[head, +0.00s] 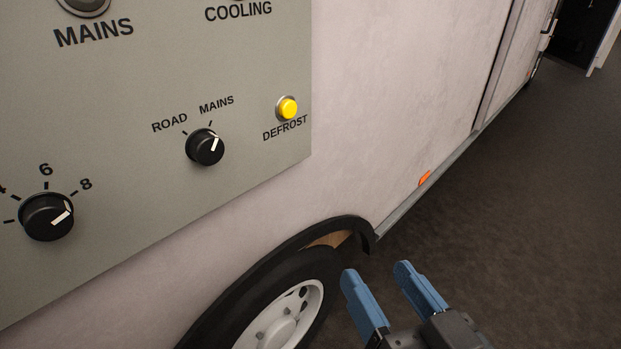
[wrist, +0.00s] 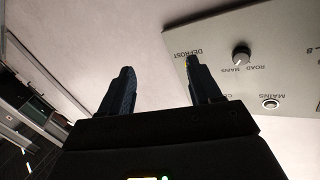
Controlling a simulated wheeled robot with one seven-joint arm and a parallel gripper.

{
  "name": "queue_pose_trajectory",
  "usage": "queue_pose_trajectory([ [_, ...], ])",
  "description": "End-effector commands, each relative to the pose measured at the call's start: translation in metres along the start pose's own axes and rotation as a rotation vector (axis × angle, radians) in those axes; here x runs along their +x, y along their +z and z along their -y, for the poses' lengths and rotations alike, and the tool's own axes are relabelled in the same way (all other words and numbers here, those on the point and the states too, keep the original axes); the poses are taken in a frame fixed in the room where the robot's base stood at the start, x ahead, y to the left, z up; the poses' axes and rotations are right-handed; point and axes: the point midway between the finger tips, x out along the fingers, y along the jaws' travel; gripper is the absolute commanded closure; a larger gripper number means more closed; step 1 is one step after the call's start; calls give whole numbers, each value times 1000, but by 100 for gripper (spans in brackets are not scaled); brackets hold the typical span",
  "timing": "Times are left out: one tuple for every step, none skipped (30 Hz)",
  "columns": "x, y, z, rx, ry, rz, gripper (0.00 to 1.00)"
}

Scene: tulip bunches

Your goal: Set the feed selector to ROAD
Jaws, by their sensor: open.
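The feed selector is a black round knob (head: 204,147) on a grey panel (head: 150,200), with a white pointer line. The labels ROAD (head: 169,122) and MAINS (head: 216,104) stand above it, and the pointer leans up and right, toward MAINS. The knob also shows in the wrist view (wrist: 241,57), upside down. My gripper (head: 375,272) is open and empty, below and to the right of the panel, apart from the knob. In the wrist view its two dark fingers (wrist: 156,73) are spread, with the knob to their right.
A yellow DEFROST button (head: 287,108) sits right of the selector. A numbered dial (head: 47,216) is at lower left. A MAINS lamp or button (head: 84,5) is at the top left. The trailer's wheel (head: 275,310) and black arch lie below the panel. Open floor (head: 500,200) extends right.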

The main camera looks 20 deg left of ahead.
Motion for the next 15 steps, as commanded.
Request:
queue_pose_trajectory([
  [17,-11,14,-21,-62,-12,37],
  [25,-18,23,-33,-99,-12,37],
  [34,-26,34,-51,-146,-13,37],
  [40,-32,43,-65,-181,-13,37],
  [46,-38,52,-79,-215,-12,37],
  [53,-46,64,-100,-257,-13,37],
  [57,-52,72,-114,-288,-12,37],
  [60,-57,80,-129,-316,-12,37],
  [64,-64,90,-147,-350,-12,37],
  [66,-68,97,-160,-373,-12,37],
  [68,-71,102,-172,-393,-11,37],
  [70,-76,109,-186,-416,-11,37],
  [70,-79,113,-196,-430,-10,37],
  [71,-81,117,-203,-442,-9,37],
  [72,-83,121,-211,-455,-9,37],
])
